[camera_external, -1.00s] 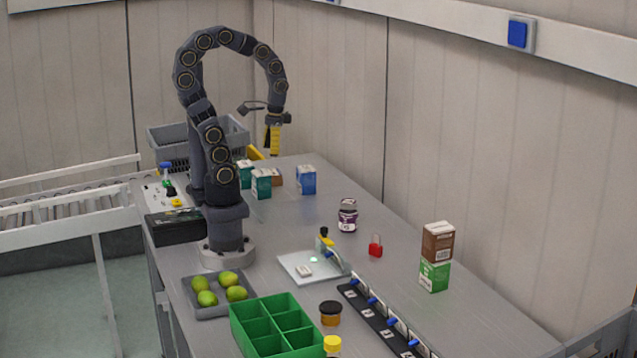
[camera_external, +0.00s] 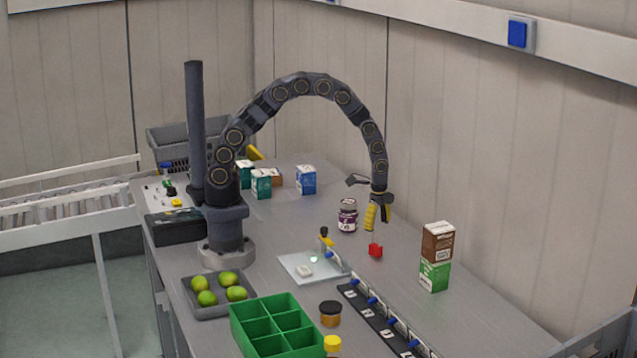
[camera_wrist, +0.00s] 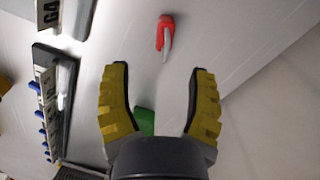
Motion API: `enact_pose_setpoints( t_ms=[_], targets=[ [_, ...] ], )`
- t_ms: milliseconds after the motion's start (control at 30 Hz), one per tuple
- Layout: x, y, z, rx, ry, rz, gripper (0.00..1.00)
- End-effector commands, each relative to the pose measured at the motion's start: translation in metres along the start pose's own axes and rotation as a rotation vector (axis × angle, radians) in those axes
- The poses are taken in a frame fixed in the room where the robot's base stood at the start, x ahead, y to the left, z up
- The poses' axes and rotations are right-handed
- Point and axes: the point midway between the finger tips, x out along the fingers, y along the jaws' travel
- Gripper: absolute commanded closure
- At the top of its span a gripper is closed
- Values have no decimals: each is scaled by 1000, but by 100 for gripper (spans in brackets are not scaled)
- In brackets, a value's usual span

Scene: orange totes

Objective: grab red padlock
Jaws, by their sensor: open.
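The red padlock (camera_external: 375,250) stands on the grey table, right of the white plate. In the wrist view the red padlock (camera_wrist: 166,32) shows near the top, with a pale grey part along its side. Nothing is between the fingers but table and a green patch.
A brown box stacked on a green box (camera_external: 435,276) stands right of the padlock. A dark-lidded purple jar (camera_external: 348,216) is behind left. A black strip with blue hooks (camera_external: 375,315) runs in front. A white plate (camera_external: 300,268) lies left.

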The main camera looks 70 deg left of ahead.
Motion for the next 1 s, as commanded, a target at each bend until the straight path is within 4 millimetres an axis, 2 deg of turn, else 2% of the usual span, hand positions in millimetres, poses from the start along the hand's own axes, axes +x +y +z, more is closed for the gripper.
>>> enact_pose_setpoints(
  t_ms=[133,467,733,1000],
  targets=[
    [14,0,-5,27,2,0,43],
    [45,-2,-1,24,1,1,43],
    [83,-5,5,25,-2,2,43],
    [86,-6,4,24,2,-1,43]
  ],
)
